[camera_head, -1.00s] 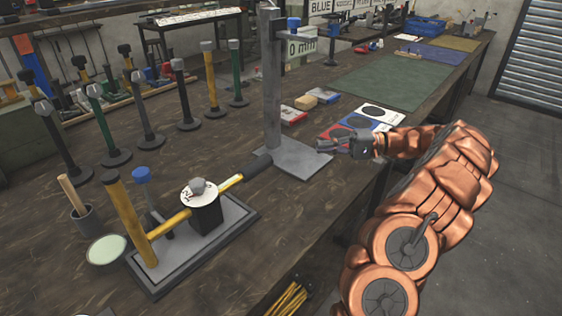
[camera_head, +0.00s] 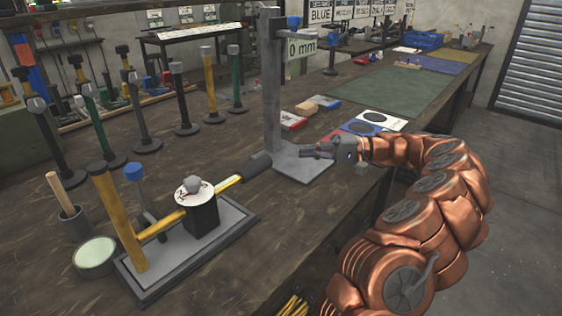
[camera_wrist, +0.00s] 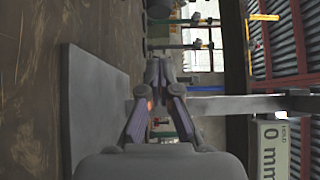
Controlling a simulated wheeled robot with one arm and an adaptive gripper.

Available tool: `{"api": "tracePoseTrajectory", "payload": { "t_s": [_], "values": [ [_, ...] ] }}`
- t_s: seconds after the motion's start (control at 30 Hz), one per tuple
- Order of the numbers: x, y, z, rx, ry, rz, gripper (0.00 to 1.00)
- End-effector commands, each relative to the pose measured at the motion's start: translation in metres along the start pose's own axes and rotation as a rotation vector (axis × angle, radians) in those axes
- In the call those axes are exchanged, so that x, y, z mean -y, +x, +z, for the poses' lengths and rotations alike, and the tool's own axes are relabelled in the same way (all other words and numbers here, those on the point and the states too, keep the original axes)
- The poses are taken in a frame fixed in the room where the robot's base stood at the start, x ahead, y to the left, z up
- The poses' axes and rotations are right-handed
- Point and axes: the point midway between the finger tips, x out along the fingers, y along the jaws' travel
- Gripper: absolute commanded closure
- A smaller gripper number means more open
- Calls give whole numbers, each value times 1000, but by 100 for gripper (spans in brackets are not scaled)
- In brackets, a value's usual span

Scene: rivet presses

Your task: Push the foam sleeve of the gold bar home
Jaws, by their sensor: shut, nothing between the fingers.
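The gold bar (camera_head: 228,186) runs through a black block with a white round dial (camera_head: 194,192) on top and slopes up to the right. The dark foam sleeve (camera_head: 257,164) sits on its right end. A stretch of bare gold shows between block and sleeve. My gripper (camera_head: 303,149) is shut and empty, to the right of the sleeve and apart from it, above the grey base plate of the post. In the wrist view my gripper (camera_wrist: 161,72) points away with its fingers together. I cannot make out the sleeve there.
The grey post (camera_head: 271,85) rises behind my gripper from its base plate (camera_head: 297,166). An upright yellow handle (camera_head: 120,222) stands at the bar's left end. A cup (camera_head: 74,224) and a round tin (camera_head: 96,257) are at left. Several hammers stand behind.

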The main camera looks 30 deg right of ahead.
Motion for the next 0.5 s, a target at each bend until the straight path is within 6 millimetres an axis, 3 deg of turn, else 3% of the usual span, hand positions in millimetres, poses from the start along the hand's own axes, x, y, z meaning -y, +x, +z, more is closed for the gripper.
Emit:
{"api": "tracePoseTrajectory", "payload": {
  "t_s": [0.3, 0.5],
  "values": [
    [0, 45, 3, 5, 1, -1, 100],
    [1, 55, 15, 3, -2, -1, 100]
  ]
}}
